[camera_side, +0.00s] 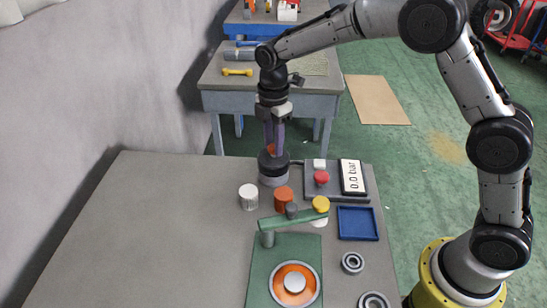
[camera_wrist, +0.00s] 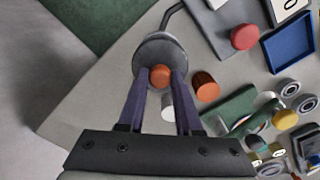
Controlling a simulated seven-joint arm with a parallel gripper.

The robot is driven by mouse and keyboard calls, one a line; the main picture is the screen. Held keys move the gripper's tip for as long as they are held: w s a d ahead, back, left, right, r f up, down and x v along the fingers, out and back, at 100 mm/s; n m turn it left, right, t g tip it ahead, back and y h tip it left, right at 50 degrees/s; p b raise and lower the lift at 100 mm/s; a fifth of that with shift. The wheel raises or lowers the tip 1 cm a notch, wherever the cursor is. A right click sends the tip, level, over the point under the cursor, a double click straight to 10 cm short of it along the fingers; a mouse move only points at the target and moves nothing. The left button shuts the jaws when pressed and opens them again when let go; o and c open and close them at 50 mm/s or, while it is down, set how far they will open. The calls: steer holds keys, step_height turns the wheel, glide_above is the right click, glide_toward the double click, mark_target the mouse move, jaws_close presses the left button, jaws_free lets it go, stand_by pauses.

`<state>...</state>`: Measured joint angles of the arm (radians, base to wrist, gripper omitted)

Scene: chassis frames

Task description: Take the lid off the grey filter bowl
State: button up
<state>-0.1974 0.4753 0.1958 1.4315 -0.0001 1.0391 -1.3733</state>
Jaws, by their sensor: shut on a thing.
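The grey filter bowl (camera_side: 273,181) stands near the far edge of the bench in the side view. Its dark lid (camera_side: 267,164) sits on top of it, with no clear gap between them. My gripper (camera_side: 273,147) points straight down over the bowl, its purple fingers on either side of the lid's orange knob. In the wrist view, my gripper (camera_wrist: 161,79) is shut on the orange knob (camera_wrist: 160,75), and the round grey lid (camera_wrist: 153,47) spreads around it. The bowl is mostly hidden under the lid there.
A white cylinder (camera_side: 248,197) and an orange cylinder (camera_side: 284,200) stand close in front. A panel with a red button (camera_side: 321,178) and an empty blue tray (camera_side: 357,223) are right. The bench's left side is clear.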

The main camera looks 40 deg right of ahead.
jaws_close()
steer(key=shift+r, duration=0.1)
stand_by(1.1)
